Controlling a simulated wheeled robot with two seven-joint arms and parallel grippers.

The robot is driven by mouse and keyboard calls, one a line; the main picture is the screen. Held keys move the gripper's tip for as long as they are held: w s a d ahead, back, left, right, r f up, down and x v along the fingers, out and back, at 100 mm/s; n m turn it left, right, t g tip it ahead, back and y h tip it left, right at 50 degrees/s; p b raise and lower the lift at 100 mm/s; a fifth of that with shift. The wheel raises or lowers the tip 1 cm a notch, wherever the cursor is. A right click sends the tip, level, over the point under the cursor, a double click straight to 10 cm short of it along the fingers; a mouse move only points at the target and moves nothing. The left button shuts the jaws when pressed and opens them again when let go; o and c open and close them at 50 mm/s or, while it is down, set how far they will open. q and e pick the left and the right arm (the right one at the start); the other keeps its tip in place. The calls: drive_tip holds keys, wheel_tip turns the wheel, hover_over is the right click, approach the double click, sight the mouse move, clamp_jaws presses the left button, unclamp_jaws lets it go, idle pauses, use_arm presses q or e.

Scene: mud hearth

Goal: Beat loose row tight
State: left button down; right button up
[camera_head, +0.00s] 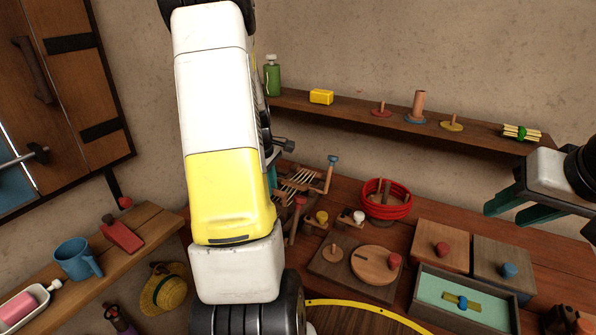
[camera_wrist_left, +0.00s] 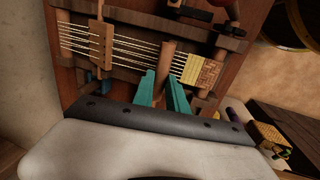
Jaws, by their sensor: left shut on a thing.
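The small loom (camera_head: 300,180) stands on the workbench in the head view, partly hidden behind my left arm. In the left wrist view the loom's frame (camera_wrist_left: 130,72) holds pale warp threads. A wooden slotted bar (camera_wrist_left: 101,42) crosses the threads at the left. A woven patch, yellow (camera_wrist_left: 190,69) and brown check (camera_wrist_left: 209,72), lies at the right. My left gripper (camera_wrist_left: 163,78) is shut on an upright wooden handle (camera_wrist_left: 168,52), just left of the patch. My right gripper (camera_head: 512,208) is open and empty at the right, above the bench.
A red coil (camera_head: 387,211), wooden board (camera_head: 340,268), lidded boxes (camera_head: 440,247) and teal-lined tray (camera_head: 462,310) crowd the workbench. A wall shelf (camera_head: 400,122) runs behind. A side shelf (camera_head: 135,255) holds a blue mug (camera_head: 77,260). Free air lies between my arms.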

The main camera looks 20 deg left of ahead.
use_arm(q)
drive_tip(key=c, duration=1.3)
unclamp_jaws()
drive_tip(key=shift+s+r, duration=0.25)
drive_tip(key=shift+r, duration=1.05)
drive_tip(key=shift+s+r, duration=0.25)
drive_tip(key=shift+r, duration=1)
drive_tip(key=shift+s+r, duration=0.25)
drive_tip(key=shift+r, duration=1.05)
drive_tip(key=shift+c, duration=0.3)
